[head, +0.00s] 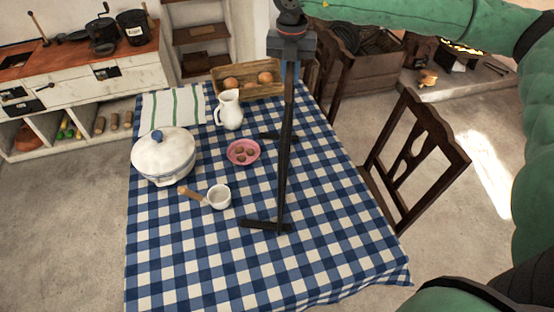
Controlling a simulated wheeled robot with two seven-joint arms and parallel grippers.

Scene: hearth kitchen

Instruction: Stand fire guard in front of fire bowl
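A dark fire guard (285,150) is seen almost edge-on, upright, over the checked table, with two flat feet at its lower edge. My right gripper (290,58) comes in from the upper right and is shut on its top edge. I cannot tell whether the feet touch the cloth or hang above it. The fire bowl (459,56), dark with a glowing fire, is at the hearth in the upper right, well away from the guard. My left gripper is not in view.
The table (330,265) holds a white tureen (163,158), a jug (229,112), a pink plate (243,152), a small pan (219,196) and a wooden tray (248,90). A wooden chair (413,150) stands on its right side. Bare floor (455,120) lies between chair and hearth.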

